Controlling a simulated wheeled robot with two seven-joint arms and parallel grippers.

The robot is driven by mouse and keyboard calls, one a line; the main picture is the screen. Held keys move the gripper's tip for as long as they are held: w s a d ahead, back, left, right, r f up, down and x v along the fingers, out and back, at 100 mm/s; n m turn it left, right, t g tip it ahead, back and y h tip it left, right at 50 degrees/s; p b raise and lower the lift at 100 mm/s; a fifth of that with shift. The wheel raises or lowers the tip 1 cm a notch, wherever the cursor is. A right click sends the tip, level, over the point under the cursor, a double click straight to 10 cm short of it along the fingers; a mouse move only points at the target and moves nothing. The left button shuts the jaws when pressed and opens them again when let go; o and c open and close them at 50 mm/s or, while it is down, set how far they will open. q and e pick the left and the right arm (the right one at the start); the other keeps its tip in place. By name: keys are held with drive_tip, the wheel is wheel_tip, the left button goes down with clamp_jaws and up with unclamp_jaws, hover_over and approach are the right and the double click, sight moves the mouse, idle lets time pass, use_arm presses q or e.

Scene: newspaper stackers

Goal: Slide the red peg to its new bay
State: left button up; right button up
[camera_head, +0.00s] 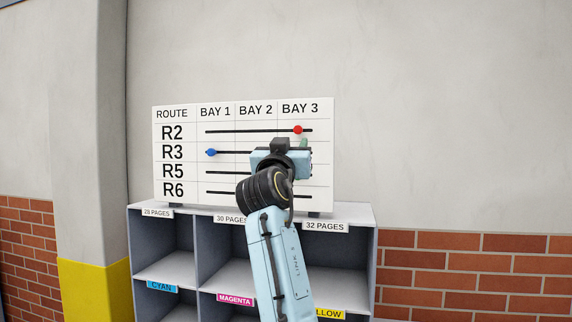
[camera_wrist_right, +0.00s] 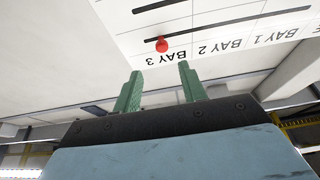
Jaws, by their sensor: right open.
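The white route board (camera_head: 180,189) stands on top of the shelf unit, with columns BAY 1, BAY 2 and BAY 3 and rows R2, R3, R5 and R6. The red peg (camera_head: 298,130) sits on the R2 slot under BAY 3. The red peg also shows in the right wrist view (camera_wrist_right: 162,45), just beyond the fingertips and apart from them. My right gripper (camera_wrist_right: 158,76) is open and empty, with green fingers pointing toward the board. In the head view my right arm covers parts of the lower rows. My left gripper is not in view.
A blue peg (camera_head: 211,152) sits on the R3 slot under BAY 1. The grey shelf unit (camera_head: 350,213) below has open compartments with page and colour labels. A wall pillar (camera_head: 92,150) stands at the left. The wall right of the board is clear.

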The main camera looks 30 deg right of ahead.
drive_tip(key=shift+b+v, duration=0.5)
drive_tip(key=shift+v, duration=1.75)
